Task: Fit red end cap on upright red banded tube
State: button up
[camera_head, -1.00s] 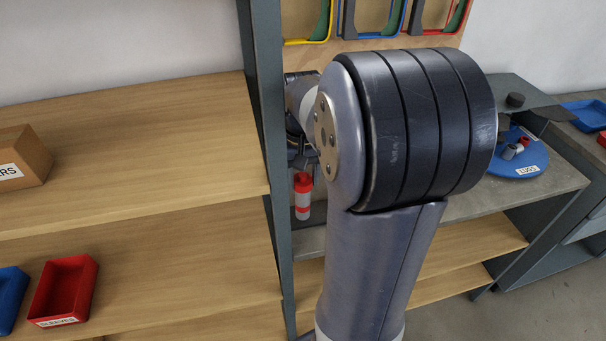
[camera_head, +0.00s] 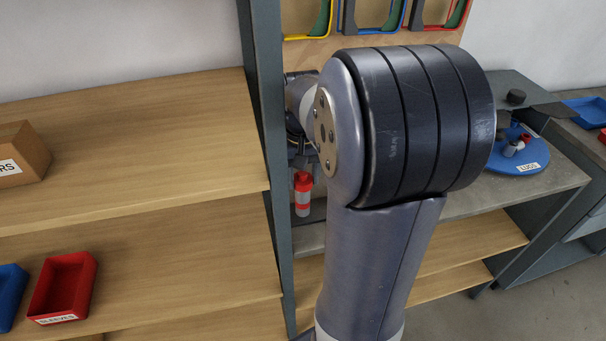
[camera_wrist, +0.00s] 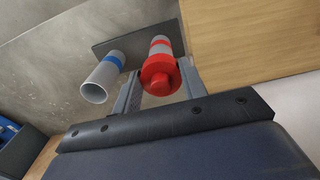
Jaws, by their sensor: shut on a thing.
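The red end cap (camera_wrist: 160,76) is between the two fingers of my gripper (camera_wrist: 160,88), which is shut on it. In the wrist view it lines up with the white tube with red bands (camera_wrist: 160,46) and looks to be at that tube's end. In the head view the red cap (camera_head: 303,181) sits at the top of the upright red banded tube (camera_head: 303,204), with no clear gap. I cannot tell how fully it is seated. My gripper is mostly hidden behind my arm in the head view.
A white tube with a blue band (camera_wrist: 101,80) stands close to the left of my gripper on a dark base plate (camera_wrist: 128,41). A grey shelf post (camera_head: 268,120) is near my arm. A blue round tray (camera_head: 522,160) labelled LUGS lies on the right of the bench.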

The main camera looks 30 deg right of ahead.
jog(key=shift+f, duration=0.25)
jog(key=o, duration=1)
jog(key=shift+r, duration=0.1)
notch_tip(320, 180, up, 11)
jog(key=shift+f, duration=0.15)
jog(key=shift+f, duration=0.1)
notch_tip(320, 180, down, 11)
jog(key=shift+r, duration=0.45)
